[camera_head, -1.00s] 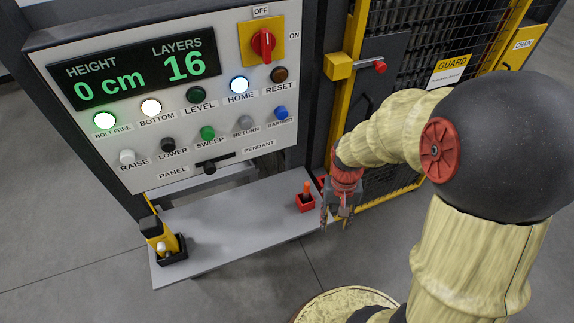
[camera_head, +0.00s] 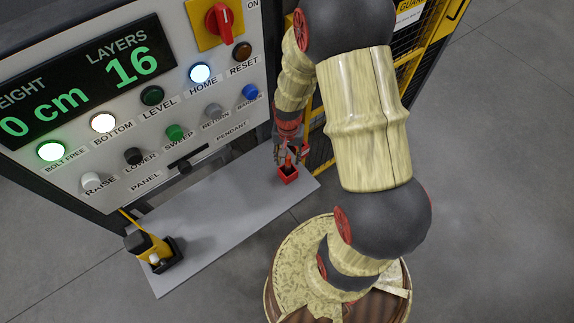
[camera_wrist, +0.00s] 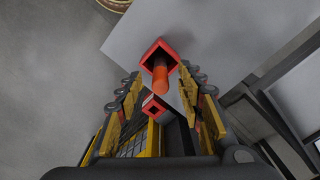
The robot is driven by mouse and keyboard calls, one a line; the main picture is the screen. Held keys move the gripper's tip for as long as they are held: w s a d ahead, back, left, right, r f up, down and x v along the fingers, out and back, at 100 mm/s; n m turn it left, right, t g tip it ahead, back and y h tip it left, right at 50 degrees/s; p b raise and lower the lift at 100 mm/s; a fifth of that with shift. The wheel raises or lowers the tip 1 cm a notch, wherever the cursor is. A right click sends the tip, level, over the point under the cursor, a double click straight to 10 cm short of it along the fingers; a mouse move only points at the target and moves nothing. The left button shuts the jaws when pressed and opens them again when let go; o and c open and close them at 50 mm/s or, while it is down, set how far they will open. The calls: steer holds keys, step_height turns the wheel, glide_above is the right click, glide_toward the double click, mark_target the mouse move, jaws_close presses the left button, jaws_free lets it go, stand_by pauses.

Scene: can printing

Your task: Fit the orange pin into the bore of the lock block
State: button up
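The orange pin (camera_head: 289,160) stands upright in a small red holder (camera_head: 288,176) at the right end of the grey shelf. In the wrist view the pin (camera_wrist: 160,76) rises from the open-topped red holder (camera_wrist: 154,48). My gripper (camera_head: 284,156) is at the pin; in the wrist view its fingers (camera_wrist: 160,90) are spread on both sides of the pin, with gaps visible. A red block with a dark hole (camera_wrist: 154,106) shows below the pin in the wrist view, beside yellow framing; it looks like the lock block. In the head view my arm hides that area.
The control panel (camera_head: 150,112) with lit buttons stands above the grey shelf (camera_head: 225,218). A yellow and black device (camera_head: 153,250) sits at the shelf's left end. The yellow-framed guard (camera_head: 405,60) is behind my arm. The shelf's middle is clear.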

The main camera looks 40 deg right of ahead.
mark_target(288, 163)
step_height(288, 163, down, 5)
steer(key=shift+w+d+r, duration=0.1)
steer(key=shift+w+d, duration=0.05)
jaws_close()
stand_by(0.6)
stand_by(0.4)
